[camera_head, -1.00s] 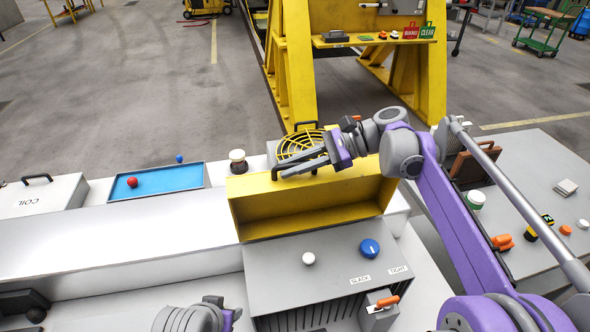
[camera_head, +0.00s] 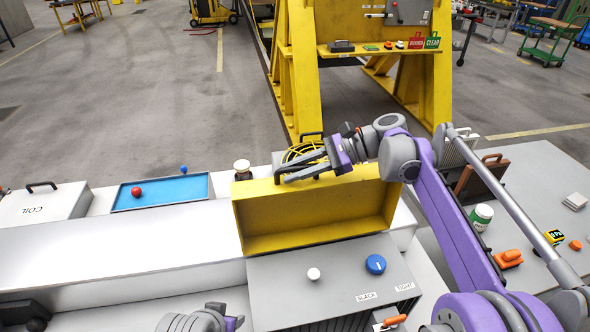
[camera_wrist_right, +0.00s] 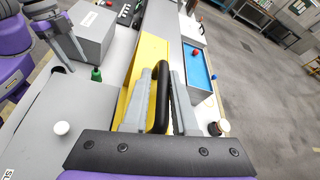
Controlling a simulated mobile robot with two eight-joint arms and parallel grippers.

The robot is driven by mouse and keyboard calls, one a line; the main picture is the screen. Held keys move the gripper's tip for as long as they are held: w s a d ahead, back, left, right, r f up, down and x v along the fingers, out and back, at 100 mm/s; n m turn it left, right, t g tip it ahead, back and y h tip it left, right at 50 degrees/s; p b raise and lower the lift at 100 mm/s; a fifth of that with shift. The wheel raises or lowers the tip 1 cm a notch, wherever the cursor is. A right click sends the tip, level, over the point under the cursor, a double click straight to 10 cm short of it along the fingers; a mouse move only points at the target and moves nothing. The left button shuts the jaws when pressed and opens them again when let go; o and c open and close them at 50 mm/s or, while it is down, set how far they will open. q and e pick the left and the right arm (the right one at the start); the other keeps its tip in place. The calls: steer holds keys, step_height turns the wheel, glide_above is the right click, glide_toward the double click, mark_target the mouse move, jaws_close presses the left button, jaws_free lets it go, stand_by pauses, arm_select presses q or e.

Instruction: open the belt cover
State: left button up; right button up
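The yellow belt cover (camera_head: 315,229) stands swung up, its hollow inside facing me, behind the grey box (camera_head: 330,272) with the white and blue knobs. My right gripper (camera_head: 281,176) is at the back of its upper edge. In the right wrist view, the black handle (camera_wrist_right: 161,95) of the cover (camera_wrist_right: 149,53) lies between the separated fingers of the gripper (camera_wrist_right: 161,72). The fingers look apart rather than clamped. My left gripper shows in the right wrist view (camera_wrist_right: 73,62) at the upper left, fingers apart and empty. Only part of my left arm shows in the head view.
A white knob (camera_head: 313,274) and a blue knob (camera_head: 375,264) sit on the grey box. A blue tray (camera_head: 180,191) with a red ball (camera_head: 136,191) lies left. A brown-based white button (camera_head: 242,167) and a yellow round guard (camera_head: 299,153) are close to my right gripper.

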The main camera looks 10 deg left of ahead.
steer(key=shift+o, duration=1.2)
steer(key=shift+d, duration=0.1)
steer(key=v, duration=1)
steer(key=shift+d+r, duration=0.15)
steer(key=shift+d, duration=0.15)
